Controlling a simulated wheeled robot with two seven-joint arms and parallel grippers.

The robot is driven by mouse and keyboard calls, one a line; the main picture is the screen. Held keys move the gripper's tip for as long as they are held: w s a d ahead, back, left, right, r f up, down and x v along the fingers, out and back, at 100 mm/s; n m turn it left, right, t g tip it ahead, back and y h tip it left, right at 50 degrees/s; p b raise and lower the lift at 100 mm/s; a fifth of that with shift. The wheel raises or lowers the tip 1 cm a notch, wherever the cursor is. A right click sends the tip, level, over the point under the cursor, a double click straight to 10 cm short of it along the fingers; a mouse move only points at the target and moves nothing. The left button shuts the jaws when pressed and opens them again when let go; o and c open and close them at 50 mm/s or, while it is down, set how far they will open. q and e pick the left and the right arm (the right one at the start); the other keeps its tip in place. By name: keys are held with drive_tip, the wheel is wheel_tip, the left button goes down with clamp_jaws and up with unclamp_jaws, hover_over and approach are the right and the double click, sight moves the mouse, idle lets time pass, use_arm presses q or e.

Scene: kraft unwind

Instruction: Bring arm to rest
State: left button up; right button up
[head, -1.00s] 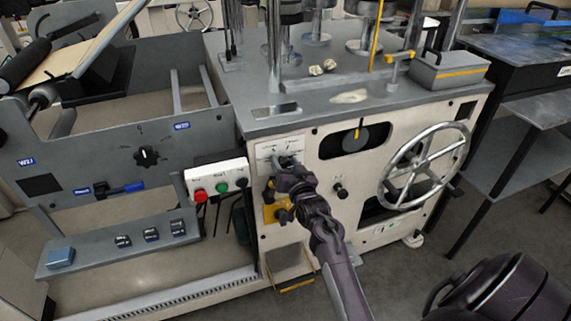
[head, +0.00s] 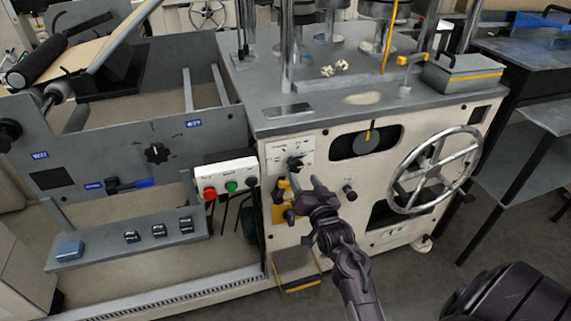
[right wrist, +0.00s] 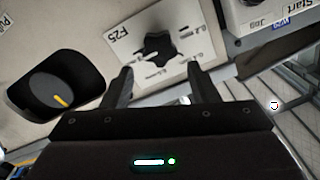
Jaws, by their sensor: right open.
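My right gripper (head: 302,182) is in front of the cream machine cabinet, just below a black rotary knob (head: 295,163) on a white label plate. Its jaws are open and empty. In the right wrist view the two fingers (right wrist: 160,72) stand apart, and the star-shaped black knob (right wrist: 160,47) shows ahead of them, with clear space between. My left gripper is not in view.
A control box (head: 226,180) with red and green buttons is left of the gripper. A large handwheel (head: 434,170) and a small black knob (head: 349,193) are to its right. A yellow part (head: 280,212) sits close by at left. Open floor lies below right.

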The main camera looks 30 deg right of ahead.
drive_tip(key=s+a+f+n+g+y+p, duration=0.15)
drive_tip(key=a+f, duration=0.25)
drive_tip(key=f, duration=0.5)
drive_tip(key=s+a+f+n+g+y, duration=0.1)
drive_tip(key=a+f+g, duration=0.25)
drive_tip(key=f, duration=0.55)
drive_tip(key=s+a+f+n+g+y+p, duration=0.1)
drive_tip(key=s+a+f+g, duration=0.15)
drive_tip(key=s+f, duration=0.4)
drive_tip(key=s+a+f+n+g+y, duration=0.1)
drive_tip(key=s+a+f, duration=0.3)
drive_tip(key=f, duration=0.5)
drive_tip(key=s+f+n+g, duration=0.1)
drive_tip(key=s+f, duration=0.3)
drive_tip(key=s, duration=0.6)
drive_tip(key=s+f+n+g+p, duration=0.1)
drive_tip(key=s+f+g, duration=0.3)
drive_tip(key=s, duration=0.7)
drive_tip(key=s+f+n+g+p, duration=0.1)
drive_tip(key=s+f+n+g, duration=0.2)
drive_tip(key=s+f, duration=0.3)
drive_tip(key=s, duration=0.4)
drive_tip(key=shift+s+d+f, duration=0.2)
drive_tip(key=shift+s+f, duration=0.05)
drive_tip(key=shift+s, duration=0.1)
drive_tip(key=shift+o, duration=0.3)
drive_tip(key=shift+h, duration=0.25)
